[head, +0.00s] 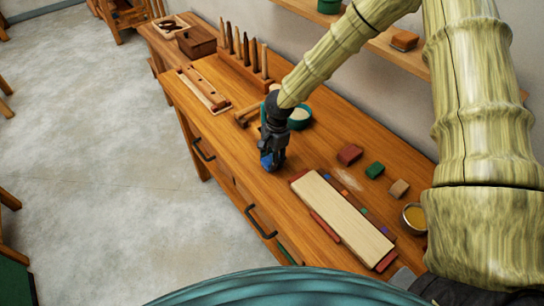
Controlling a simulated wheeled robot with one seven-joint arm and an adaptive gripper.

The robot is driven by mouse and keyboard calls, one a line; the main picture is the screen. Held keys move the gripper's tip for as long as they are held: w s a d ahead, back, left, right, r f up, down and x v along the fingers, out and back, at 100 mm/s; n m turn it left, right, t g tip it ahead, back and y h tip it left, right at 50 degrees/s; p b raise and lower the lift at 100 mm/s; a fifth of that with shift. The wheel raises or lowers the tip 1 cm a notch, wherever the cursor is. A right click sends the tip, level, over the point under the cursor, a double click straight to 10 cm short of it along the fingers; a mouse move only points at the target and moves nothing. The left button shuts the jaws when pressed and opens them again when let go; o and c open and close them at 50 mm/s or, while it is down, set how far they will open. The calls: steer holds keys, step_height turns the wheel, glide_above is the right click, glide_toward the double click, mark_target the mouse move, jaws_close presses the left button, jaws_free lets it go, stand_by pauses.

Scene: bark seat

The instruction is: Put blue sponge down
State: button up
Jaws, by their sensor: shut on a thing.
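My gripper (271,148) points down over the wooden workbench (222,120), near its front edge. It is shut on the blue sponge (267,159), and only part of the sponge shows between and below the dark fingers. The sponge is at or just above the bench top; I cannot tell whether it touches. A bare patch of bench lies between the sponge and a pale board to its right.
The pale board (342,218) lies among small coloured pieces. Red (349,154), green (374,170) and tan (399,188) blocks sit behind it. A teal bowl (300,118) and a mallet (249,113) stand behind my gripper. A yellow-filled bowl (415,217) is at right.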

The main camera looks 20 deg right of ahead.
steer(key=shift+f, duration=0.1)
steer(key=o, duration=0.9)
steer(key=r+b, duration=0.1)
steer(key=r, duration=0.3)
steer(key=d+r+b, duration=0.1)
steer(key=r, duration=0.3)
steer(key=r+b, duration=0.1)
steer(key=r, duration=0.3)
steer(key=shift+w+d+r, duration=0.1)
steer(key=shift+w+d, duration=0.1)
steer(key=shift+w, duration=0.05)
